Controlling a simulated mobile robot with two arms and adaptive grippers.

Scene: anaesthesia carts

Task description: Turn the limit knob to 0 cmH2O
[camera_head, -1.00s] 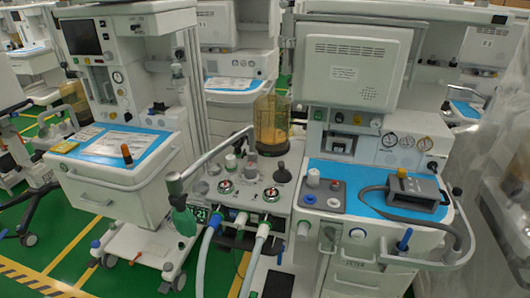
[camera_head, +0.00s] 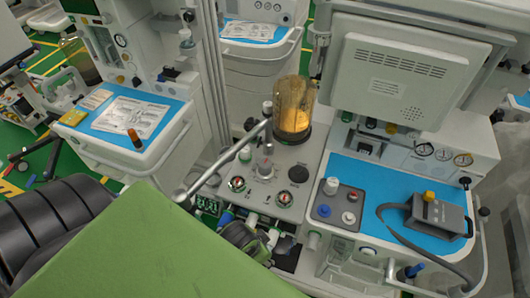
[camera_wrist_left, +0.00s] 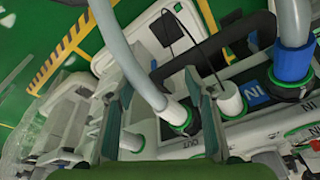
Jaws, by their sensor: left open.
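The breathing-circuit block (camera_head: 222,201) stands in the middle of the head view, below an amber canister (camera_head: 293,112). A small grey knob on a pale round base (camera_head: 265,169) stands upright on its top; it may be the limit knob, but its scale and setting are too small to read. My left gripper (camera_head: 245,238) is low in front of the block, beside the hose ports, below and apart from the knob. In the left wrist view its two fingers (camera_wrist_left: 160,112) are spread, with a pale hose end (camera_wrist_left: 173,112) showing between them. My right gripper is not in view.
A dark knob (camera_head: 298,174) is close by on the right. A blue-topped work surface (camera_head: 375,180) lies right, with a grey device (camera_head: 438,213).

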